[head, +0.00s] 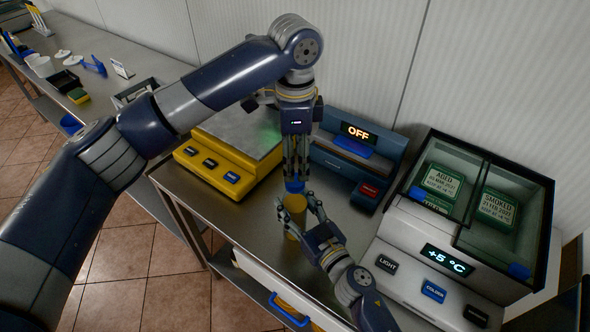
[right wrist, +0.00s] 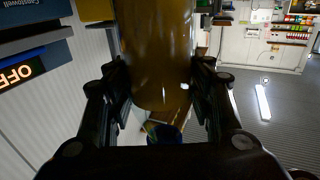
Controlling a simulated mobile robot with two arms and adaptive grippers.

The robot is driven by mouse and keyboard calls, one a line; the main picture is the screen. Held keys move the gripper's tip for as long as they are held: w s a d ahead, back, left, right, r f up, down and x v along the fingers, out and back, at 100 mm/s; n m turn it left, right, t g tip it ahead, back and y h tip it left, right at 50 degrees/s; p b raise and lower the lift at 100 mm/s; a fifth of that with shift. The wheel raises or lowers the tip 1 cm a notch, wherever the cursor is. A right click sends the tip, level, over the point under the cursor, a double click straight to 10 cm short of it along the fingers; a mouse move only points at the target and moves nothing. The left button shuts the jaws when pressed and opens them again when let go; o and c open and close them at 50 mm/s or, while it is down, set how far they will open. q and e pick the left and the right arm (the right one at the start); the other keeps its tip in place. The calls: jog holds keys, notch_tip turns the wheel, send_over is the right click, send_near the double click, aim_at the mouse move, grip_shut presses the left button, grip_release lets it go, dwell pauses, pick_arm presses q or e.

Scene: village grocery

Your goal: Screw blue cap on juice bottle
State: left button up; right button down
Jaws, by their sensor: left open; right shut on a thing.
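The juice bottle (head: 294,204), yellow-orange, stands upright on the steel counter. My right gripper (head: 296,208) is shut on its body. The bottle fills the upper middle of the right wrist view (right wrist: 155,45), between the fingers of that gripper (right wrist: 160,90). The blue cap (head: 294,187) is at the bottle's top; whether it is seated on the thread cannot be told. My left gripper (head: 294,176) points straight down over the bottle, open, with its fingertips at the cap. The fingers partly hide the cap. A dark blue round part shows beyond the bottle in the right wrist view.
A yellow scale (head: 218,165) stands left of the bottle, close behind. A blue device with an OFF display (head: 357,131) stands to the right. A glass-topped cooling case (head: 440,262) is at far right. The counter's front edge is close below the bottle.

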pick_arm(q)
notch_tip(320, 180, up, 6)
jog(key=shift+r, duration=0.15)
pick_arm(e)
jog(key=c, duration=0.6)
grip_release()
jog(key=shift+c, duration=0.2)
jog(key=v, duration=1.2)
jog(key=shift+f, duration=0.15)
